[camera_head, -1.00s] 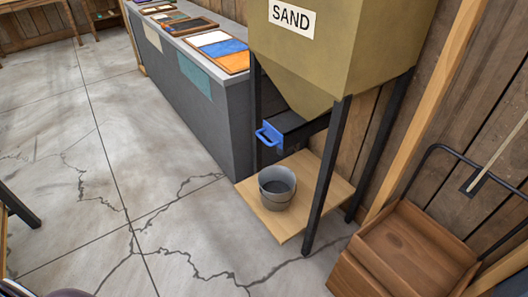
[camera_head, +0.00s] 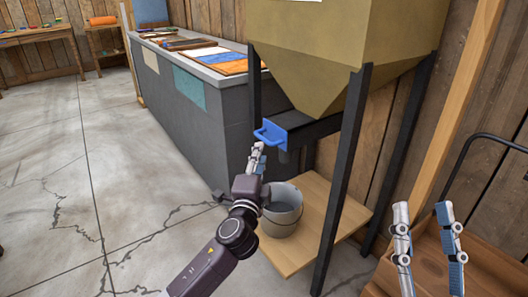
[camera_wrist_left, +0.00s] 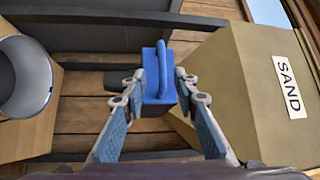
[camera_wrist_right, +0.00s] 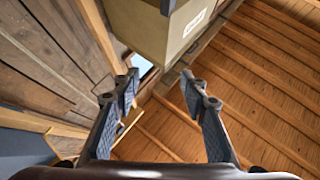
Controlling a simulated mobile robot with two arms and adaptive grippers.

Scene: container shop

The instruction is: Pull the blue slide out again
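The blue slide (camera_head: 288,121) with its loop handle sits at the outlet under the sand hopper (camera_head: 330,65). My left gripper (camera_head: 257,150) is just in front of and below the handle. In the left wrist view the blue slide (camera_wrist_left: 153,92) shows between the spread fingers of my left gripper (camera_wrist_left: 159,78); whether either finger touches it I cannot tell. My right gripper (camera_head: 423,208) is open and empty at the lower right, and its open fingers (camera_wrist_right: 158,80) point towards the hopper and ceiling in the right wrist view.
A grey bucket (camera_head: 282,221) stands on the wooden base board (camera_head: 316,192) below the outlet, partly behind my left arm. Dark hopper legs (camera_head: 340,190) rise beside it. A grey counter (camera_head: 190,115) stands to the left. A wooden cart (camera_head: 480,268) is at the lower right.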

